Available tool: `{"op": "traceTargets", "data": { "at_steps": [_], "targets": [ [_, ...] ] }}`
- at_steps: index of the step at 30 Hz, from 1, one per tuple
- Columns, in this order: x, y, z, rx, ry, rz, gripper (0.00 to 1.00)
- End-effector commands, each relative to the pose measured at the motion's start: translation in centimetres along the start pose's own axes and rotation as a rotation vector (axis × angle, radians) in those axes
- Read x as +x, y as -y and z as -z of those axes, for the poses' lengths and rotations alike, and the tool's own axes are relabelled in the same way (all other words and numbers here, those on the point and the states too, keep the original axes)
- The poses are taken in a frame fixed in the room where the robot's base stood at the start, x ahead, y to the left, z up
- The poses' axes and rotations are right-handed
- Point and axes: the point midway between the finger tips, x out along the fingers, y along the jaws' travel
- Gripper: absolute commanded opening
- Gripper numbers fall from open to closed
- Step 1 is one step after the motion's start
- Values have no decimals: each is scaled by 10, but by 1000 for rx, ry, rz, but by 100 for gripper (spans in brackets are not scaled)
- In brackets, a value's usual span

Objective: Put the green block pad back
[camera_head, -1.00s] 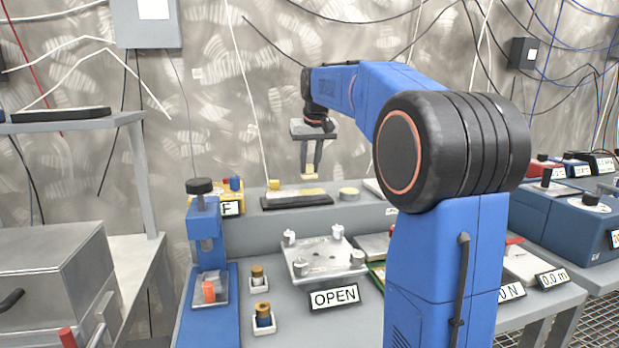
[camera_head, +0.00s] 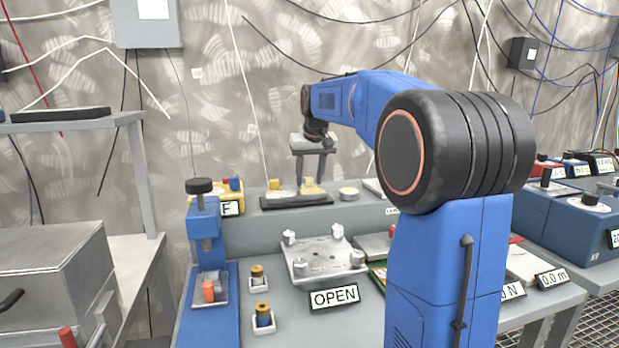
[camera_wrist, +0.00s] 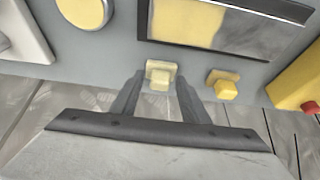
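A small pale yellow block pad (camera_head: 312,187) stands on the raised back shelf, just behind a dark-edged tray. It also shows in the wrist view (camera_wrist: 160,76), between my fingertips. Its colour looks yellowish rather than clearly green. My gripper (camera_head: 312,176) is above it, pointing down, with its fingers spread apart. In the wrist view my gripper (camera_wrist: 160,80) has one finger on each side of the pad; I cannot tell whether either touches it. A second yellow block (camera_head: 273,184) stands to the left behind the same tray, and shows in the wrist view (camera_wrist: 224,86).
The dark-edged tray (camera_head: 296,202) with a yellow patch lies in front of the pads. A round yellow disc (camera_head: 349,193) lies to its right. A yellow box (camera_head: 236,190) stands left. A metal plate with posts (camera_head: 322,258) sits lower, behind an OPEN sign (camera_head: 334,298).

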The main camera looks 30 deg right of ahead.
Motion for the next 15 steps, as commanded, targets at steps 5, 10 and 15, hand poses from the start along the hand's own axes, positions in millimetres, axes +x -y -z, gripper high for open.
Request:
{"op": "traceTargets", "data": {
  "at_steps": [5,10,15],
  "targets": [
    [-3,0,1,0,-1,0,41],
    [-23,0,2,0,-4,0,41],
    [-55,0,1,0,-3,0,41]
  ]
}}
